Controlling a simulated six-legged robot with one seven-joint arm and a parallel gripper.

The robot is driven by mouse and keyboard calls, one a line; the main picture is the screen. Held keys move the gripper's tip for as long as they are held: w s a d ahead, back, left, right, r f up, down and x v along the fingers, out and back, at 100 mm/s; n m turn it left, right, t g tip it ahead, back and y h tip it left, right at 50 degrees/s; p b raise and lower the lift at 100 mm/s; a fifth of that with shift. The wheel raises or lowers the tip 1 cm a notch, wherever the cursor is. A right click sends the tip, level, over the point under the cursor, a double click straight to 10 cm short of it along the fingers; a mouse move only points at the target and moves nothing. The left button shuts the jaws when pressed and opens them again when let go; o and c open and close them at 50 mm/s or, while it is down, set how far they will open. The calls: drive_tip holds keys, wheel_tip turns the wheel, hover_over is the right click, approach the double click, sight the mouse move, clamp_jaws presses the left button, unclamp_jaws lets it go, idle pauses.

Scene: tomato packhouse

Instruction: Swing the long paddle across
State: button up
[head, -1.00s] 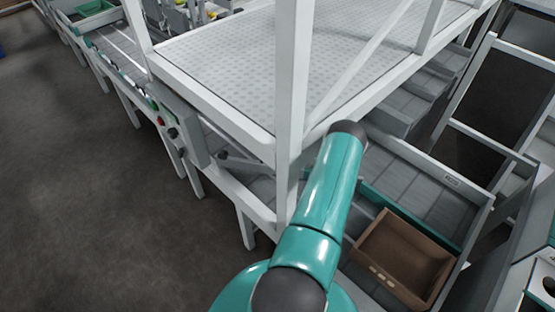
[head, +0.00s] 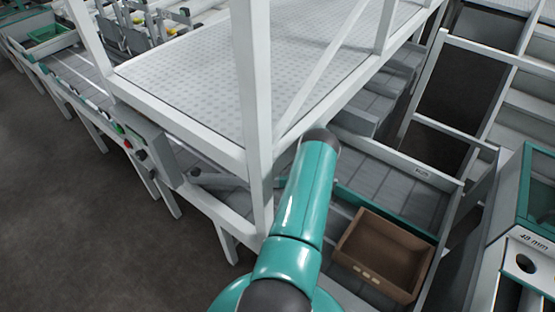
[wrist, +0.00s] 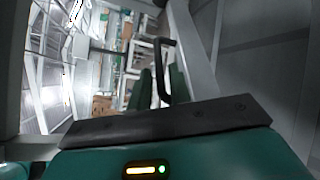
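A grey bar (head: 215,181), which may be the long paddle, lies low over the roller lane under the raised deck, partly hidden by the white frame. In the wrist view a black bent handle (wrist: 163,70) stands just ahead of my gripper (wrist: 162,88). I cannot tell whether this handle belongs to the paddle. My two dark green fingers look apart, with the handle's upright between or just beyond them; contact is not clear. In the head view my arm hides my gripper.
A white post (head: 255,110) stands just left of my arm and carries the deck (head: 185,80). A brown crate (head: 385,255) sits in a bay at right. A control box with buttons (head: 140,150) is at left. The floor (head: 60,220) at left is clear.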

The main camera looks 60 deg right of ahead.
drive_tip(key=v, duration=1)
drive_tip(key=shift+w, duration=0.15)
